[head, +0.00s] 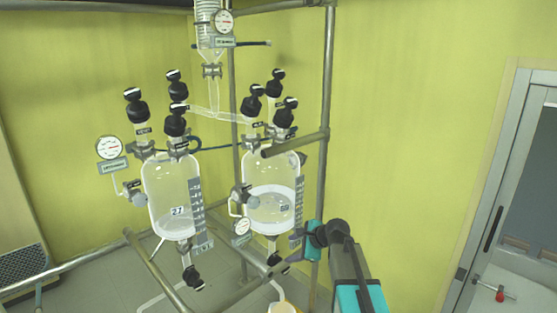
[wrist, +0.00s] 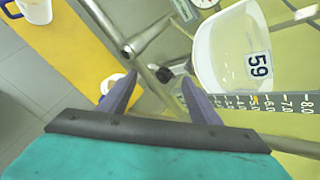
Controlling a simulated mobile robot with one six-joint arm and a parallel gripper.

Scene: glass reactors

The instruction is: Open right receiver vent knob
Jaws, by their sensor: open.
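The right receiver (head: 270,185) is a clear glass vessel with pale liquid and a printed scale. Several black knobs stand on its top, among them a front right one (head: 285,113), a left one (head: 253,100) and a rear one (head: 275,82). I cannot read which is the vent knob. My gripper (head: 293,248) is open and empty, low beside the vessel's lower right side, well below the top knobs. In the wrist view my gripper (wrist: 158,76) has its fingers spread, with a black knob (wrist: 165,75) showing beyond them and the vessel (wrist: 230,55), marked 59, to the right.
A left glass vessel (head: 172,195) with its own black knobs and a gauge (head: 110,148) stands alongside. Metal frame poles (head: 326,100) rise close by my arm. A yellow strip (wrist: 85,45) and a white mug (wrist: 35,10) lie below. Open space is to the right.

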